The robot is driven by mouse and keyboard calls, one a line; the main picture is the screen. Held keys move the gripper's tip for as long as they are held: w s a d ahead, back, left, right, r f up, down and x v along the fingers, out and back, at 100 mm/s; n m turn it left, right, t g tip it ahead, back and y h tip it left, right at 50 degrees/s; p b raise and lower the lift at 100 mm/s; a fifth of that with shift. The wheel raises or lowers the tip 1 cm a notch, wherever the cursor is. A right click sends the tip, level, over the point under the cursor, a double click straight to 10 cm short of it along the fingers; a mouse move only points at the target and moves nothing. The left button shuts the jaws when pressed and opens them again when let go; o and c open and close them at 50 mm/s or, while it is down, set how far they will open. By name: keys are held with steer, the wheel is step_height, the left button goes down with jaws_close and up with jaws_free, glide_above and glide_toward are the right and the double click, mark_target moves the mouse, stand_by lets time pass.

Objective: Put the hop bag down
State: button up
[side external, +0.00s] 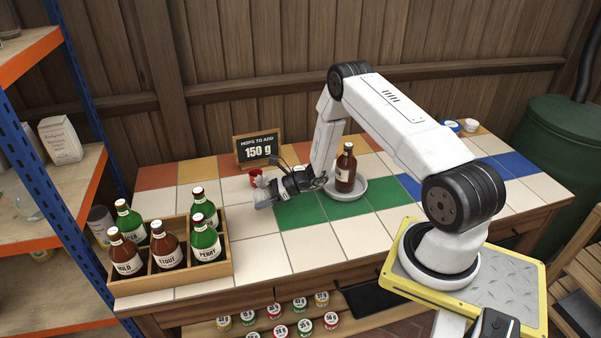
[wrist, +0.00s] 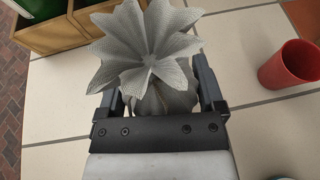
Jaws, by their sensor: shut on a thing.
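The hop bag (wrist: 148,45) is a grey mesh pouch with a frilled, flared top. My gripper (wrist: 155,95) is shut on its neck, with one dark finger on each side. In the side view my gripper (side external: 275,191) is low over the white tiles left of the green ones, with the bag small at its tip. I cannot tell whether the bag touches the table. The bag's lower part is mostly hidden in the wrist view.
A red cup (wrist: 290,65) stands close by on the tiles. A wooden crate (side external: 228,262) of bottles is to the left. A brown bottle (side external: 345,170) stands in a pale dish (side external: 352,193) to the right. A sign (side external: 257,149) reads 150 g. White tiles in front are clear.

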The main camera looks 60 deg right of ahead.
steer(key=shift+w+f, duration=0.2)
steer(key=shift+f, duration=1.6)
steer(key=shift+f, duration=0.15)
steer(key=o, duration=0.9)
steer(key=shift+d, duration=0.1)
steer(key=shift+o, duration=0.2)
steer(key=v, duration=1.2)
